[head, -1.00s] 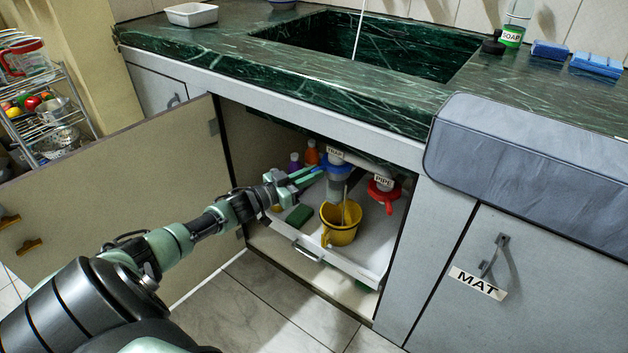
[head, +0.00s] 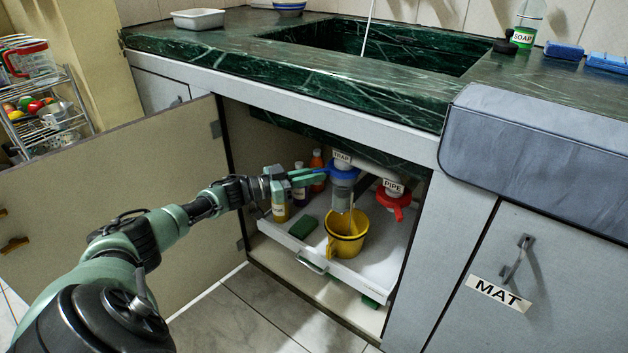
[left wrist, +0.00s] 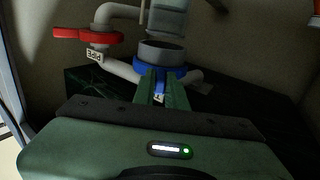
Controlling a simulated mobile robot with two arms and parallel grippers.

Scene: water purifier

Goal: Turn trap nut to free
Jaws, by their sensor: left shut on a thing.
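The blue trap nut (head: 345,174) sits around the grey trap under the sink, below a TRAP label (head: 342,157). It also shows in the left wrist view (left wrist: 176,73), around the grey pipe. My left gripper (head: 322,174) reaches it from the left inside the open cabinet. In the left wrist view, its green fingers (left wrist: 162,88) are shut on a blue lug of the nut, with blue showing between them. The fingers hide part of the nut. My right gripper is not in view.
A yellow mug (head: 346,246) stands under the trap in the pulled-out white tray (head: 375,268). A green sponge (head: 303,227) and several bottles are on its left. A red valve (head: 393,203) with a PIPE label hangs to the right. The open cabinet door (head: 120,215) stands left.

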